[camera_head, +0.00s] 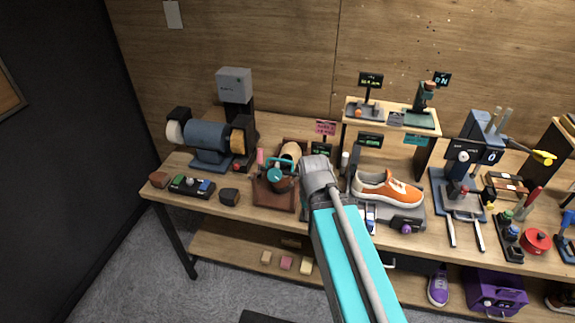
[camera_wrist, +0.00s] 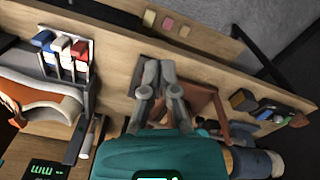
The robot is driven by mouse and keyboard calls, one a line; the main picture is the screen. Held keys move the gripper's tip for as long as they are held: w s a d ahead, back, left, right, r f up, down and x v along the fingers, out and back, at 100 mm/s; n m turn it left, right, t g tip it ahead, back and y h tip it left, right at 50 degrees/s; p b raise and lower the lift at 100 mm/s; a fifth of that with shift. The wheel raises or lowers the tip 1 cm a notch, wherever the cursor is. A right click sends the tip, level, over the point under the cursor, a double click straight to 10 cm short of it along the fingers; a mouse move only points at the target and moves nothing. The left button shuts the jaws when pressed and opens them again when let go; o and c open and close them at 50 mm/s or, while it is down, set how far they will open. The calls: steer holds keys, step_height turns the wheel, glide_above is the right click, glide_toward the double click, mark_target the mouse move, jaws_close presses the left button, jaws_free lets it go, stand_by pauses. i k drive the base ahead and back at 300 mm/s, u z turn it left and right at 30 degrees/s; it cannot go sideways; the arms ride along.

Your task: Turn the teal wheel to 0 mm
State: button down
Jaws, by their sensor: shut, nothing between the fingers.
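A teal round part (camera_head: 275,174), which I take to be the teal wheel, shows in the head view above a brown wooden stand (camera_head: 275,197). Part of it is hard to tell apart from my gripper's own teal parts. In the wrist view my gripper (camera_wrist: 159,78) has its grey fingers shut and empty. They appear over or beside the brown stand (camera_wrist: 207,98); contact cannot be told. No wheel is clearly visible there, as my teal gripper body fills the bottom. A small display (camera_head: 320,148) stands behind the stand; its reading is too small to make out.
An orange sneaker (camera_head: 386,187) sits to the right on a grey machine. A bench grinder (camera_head: 210,140) stands to the left. A black tray of coloured blocks (camera_head: 192,186) and a dark block (camera_head: 229,196) lie along the front left.

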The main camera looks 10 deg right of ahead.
mark_target(274, 175)
steer(key=k, duration=1)
steer(key=z, duration=0.7)
steer(key=i, duration=0.85)
